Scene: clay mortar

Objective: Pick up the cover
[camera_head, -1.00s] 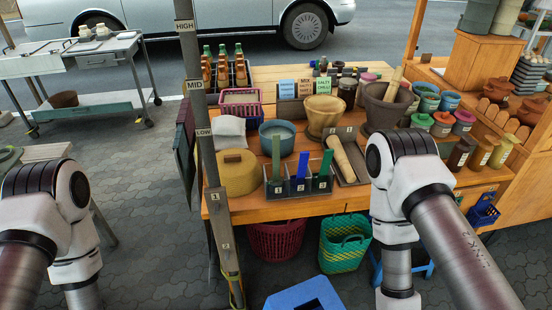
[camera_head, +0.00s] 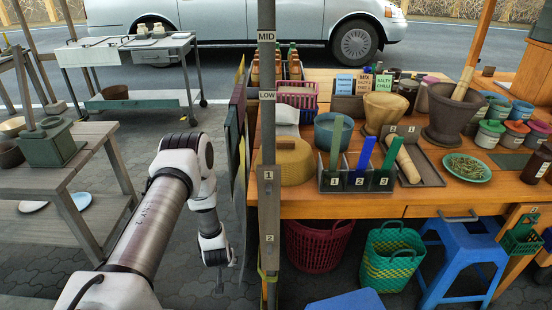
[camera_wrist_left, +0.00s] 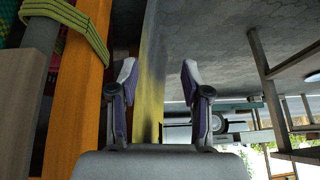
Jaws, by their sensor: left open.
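A round, tan, domed cover with a small handle (camera_head: 288,160) sits at the left end of the wooden stall table in the head view, partly behind the grey post. My left gripper (camera_head: 222,280) hangs low at the end of its arm, left of the post and below tabletop height, apart from the cover. In the left wrist view, its two fingers (camera_wrist_left: 158,82) are spread with nothing held; a yellow strip lies beyond them. The cover is not recognisable in the wrist view. My right gripper is not in view.
The grey post (camera_head: 268,130) stands between my left arm and the table, with hanging panels (camera_head: 234,135) beside it. A bin with spatulas (camera_head: 352,180), a teal bowl (camera_head: 333,132) and a pink basket (camera_head: 298,95) surround the cover. A grey table (camera_head: 75,175) stands left.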

